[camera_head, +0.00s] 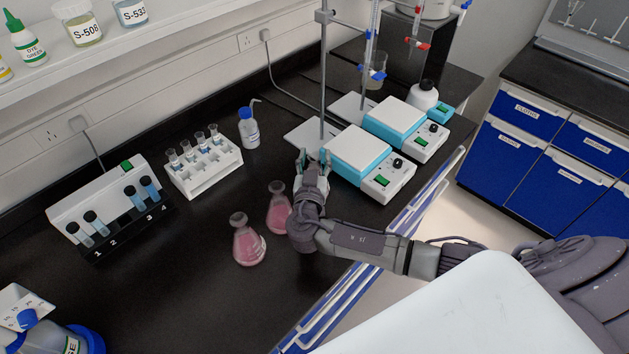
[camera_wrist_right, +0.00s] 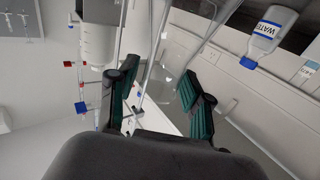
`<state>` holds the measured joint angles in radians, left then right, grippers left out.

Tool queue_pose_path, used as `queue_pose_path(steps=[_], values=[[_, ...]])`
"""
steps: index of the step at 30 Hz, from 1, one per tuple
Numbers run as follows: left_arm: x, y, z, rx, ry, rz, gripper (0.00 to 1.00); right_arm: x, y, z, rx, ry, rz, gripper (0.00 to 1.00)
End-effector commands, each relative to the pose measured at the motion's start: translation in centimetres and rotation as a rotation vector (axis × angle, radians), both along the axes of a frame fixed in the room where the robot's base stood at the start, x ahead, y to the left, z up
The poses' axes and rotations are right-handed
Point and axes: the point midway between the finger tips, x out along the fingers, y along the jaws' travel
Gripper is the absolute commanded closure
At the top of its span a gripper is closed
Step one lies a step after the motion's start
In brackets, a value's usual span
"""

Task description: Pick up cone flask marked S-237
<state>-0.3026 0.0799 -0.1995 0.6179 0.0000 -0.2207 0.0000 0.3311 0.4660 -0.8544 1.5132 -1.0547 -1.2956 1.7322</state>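Two cone flasks with pink liquid stand upright on the black bench in the head view. One cone flask (camera_head: 248,246) is nearer, and the other cone flask (camera_head: 278,210) is a little behind it to the right. I cannot read S-237 on either. My right gripper (camera_head: 313,160) is just right of the farther flask, with its fingers pointing away toward the stirrer plates. In the right wrist view the fingers of my right gripper (camera_wrist_right: 158,105) are spread apart with nothing held between them. My left gripper is not in view.
Two white-and-blue stirrer hotplates (camera_head: 358,150) with stands are beyond my right gripper. A white tube rack (camera_head: 205,170), a wash bottle (camera_head: 249,128) and a numbered tube block (camera_head: 110,205) stand at the left and back. Bare bench lies left of the flasks.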

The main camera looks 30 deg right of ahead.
Motion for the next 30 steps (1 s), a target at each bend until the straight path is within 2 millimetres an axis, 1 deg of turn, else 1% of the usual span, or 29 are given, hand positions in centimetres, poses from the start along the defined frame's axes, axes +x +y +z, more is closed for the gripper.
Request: queue_pose_path(steps=[1,5,6,7,8,23,30], values=[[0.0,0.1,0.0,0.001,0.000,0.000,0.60,0.0,0.0,0.0,0.000,0.000,0.000,0.64],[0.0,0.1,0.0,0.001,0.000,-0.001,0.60,0.0,0.0,0.0,0.000,0.000,0.000,0.85],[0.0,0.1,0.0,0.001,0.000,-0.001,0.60,0.0,0.0,0.0,0.000,0.000,0.000,0.92],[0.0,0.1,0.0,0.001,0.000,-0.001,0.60,0.0,0.0,0.0,0.000,0.000,0.000,0.97],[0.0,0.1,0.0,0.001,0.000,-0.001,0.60,0.0,0.0,0.0,0.000,0.000,0.000,1.00],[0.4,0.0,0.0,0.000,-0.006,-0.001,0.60,0.0,0.0,0.2,0.000,-0.002,0.000,1.00],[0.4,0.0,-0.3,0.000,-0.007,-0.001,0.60,0.0,0.0,1.1,0.001,-0.003,0.000,1.00]])
